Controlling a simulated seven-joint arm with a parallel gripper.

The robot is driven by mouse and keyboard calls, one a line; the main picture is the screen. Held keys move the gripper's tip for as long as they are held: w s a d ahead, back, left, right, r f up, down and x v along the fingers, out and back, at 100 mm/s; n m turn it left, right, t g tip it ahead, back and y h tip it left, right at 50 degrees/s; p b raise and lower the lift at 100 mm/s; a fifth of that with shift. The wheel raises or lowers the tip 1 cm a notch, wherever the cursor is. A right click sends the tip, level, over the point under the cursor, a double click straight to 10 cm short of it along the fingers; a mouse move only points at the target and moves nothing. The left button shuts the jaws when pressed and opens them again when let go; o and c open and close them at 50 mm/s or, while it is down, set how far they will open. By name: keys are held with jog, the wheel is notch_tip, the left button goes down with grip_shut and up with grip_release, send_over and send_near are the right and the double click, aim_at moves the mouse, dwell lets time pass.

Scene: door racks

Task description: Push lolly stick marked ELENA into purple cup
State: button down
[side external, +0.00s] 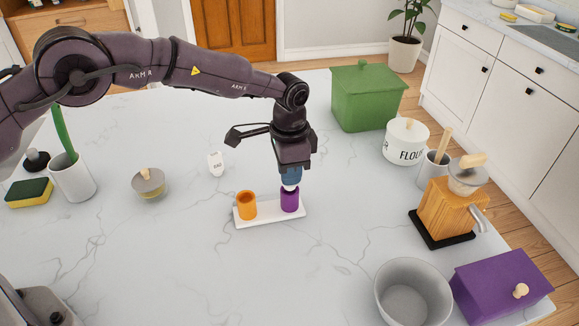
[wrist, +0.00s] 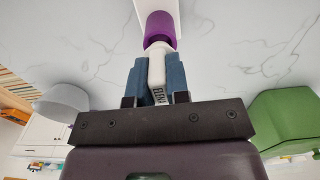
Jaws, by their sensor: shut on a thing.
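My gripper (side external: 290,178) is above the purple cup (side external: 290,201), with its blue fingers shut on the white ELENA stick (wrist: 157,68). The lettering shows between the fingers (wrist: 158,78) in the wrist view. The stick's far end points at the purple cup (wrist: 161,28) and meets its mouth in that view. In the side view a bit of white shows between the fingers and the cup rim. I cannot tell how deep the stick's end is in the cup. The purple cup stands upright at the right end of a white tray (side external: 267,219).
An orange cup (side external: 246,204) stands at the tray's left end. A second white marked piece (side external: 216,163) stands behind left. A small lidded jar (side external: 148,183) is further left. A green box (side external: 367,96), flour pot (side external: 405,142) and wooden dispenser (side external: 448,211) stand right. The counter in front is clear.

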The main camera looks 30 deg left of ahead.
jog(key=shift+f, duration=0.9)
jog(key=c, duration=1)
grip_release()
notch_tip(320, 180, up, 13)
jog(key=shift+r, duration=0.1)
